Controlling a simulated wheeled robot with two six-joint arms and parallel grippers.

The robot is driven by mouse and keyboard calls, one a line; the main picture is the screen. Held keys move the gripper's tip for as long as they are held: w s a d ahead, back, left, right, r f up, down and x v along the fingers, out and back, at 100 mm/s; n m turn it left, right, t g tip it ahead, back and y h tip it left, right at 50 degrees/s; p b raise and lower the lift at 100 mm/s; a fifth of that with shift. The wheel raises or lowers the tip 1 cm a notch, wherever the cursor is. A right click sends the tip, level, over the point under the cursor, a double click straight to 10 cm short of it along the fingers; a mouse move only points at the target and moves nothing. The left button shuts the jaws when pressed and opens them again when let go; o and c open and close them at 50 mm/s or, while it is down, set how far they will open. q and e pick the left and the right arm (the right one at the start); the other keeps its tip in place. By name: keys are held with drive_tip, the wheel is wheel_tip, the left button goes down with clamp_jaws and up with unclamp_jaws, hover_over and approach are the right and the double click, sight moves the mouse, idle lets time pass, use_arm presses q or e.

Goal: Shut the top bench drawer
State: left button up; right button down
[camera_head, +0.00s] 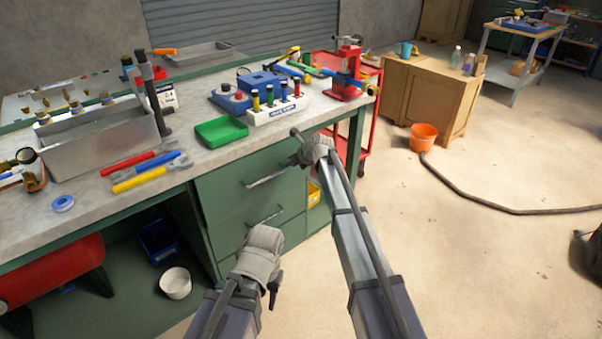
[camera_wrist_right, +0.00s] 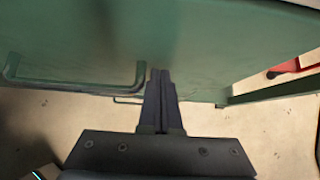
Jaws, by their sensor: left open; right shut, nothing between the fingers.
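The green bench (camera_head: 150,190) has a top drawer (camera_head: 235,190) with a bar handle (camera_head: 267,178). Its front looks close to the bench face, and I cannot tell whether it is fully flush. My right gripper (camera_head: 297,157) is shut and empty at the right part of this front, to the right of the handle. In the right wrist view the shut fingers (camera_wrist_right: 161,78) point at the green front (camera_wrist_right: 200,50), with the handle (camera_wrist_right: 75,88) to their left. Contact is not clear. My left gripper (camera_head: 273,292) is open and empty, low in front of the bench, below the lower handle (camera_head: 263,217).
A red cart (camera_head: 368,130) stands beyond that end. Open floor lies to the right, with an orange bucket (camera_head: 423,137) and a hose (camera_head: 480,202).

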drive_tip(key=shift+w+a, duration=0.8)
drive_tip(key=shift+w, duration=0.35)
drive_tip(key=shift+w+a+r, duration=0.1)
drive_tip(key=shift+w+a, duration=0.05)
drive_tip(key=shift+w, duration=0.05)
drive_tip(key=shift+w, duration=0.1)
drive_tip(key=p, duration=0.7)
approach(285, 159)
drive_tip(key=s+d, duration=0.2)
drive_tip(key=s, duration=0.1)
use_arm(q)
wheel_tip(285, 159, up, 7)
drive_tip(key=a, duration=0.1)
drive_tip(key=shift+s, duration=0.15)
use_arm(e)
drive_tip(key=shift+s+d+f, duration=0.15)
drive_tip(key=shift+d+f, duration=0.05)
drive_tip(key=shift+f, duration=0.15)
use_arm(q)
drive_tip(key=shift+r, duration=0.1)
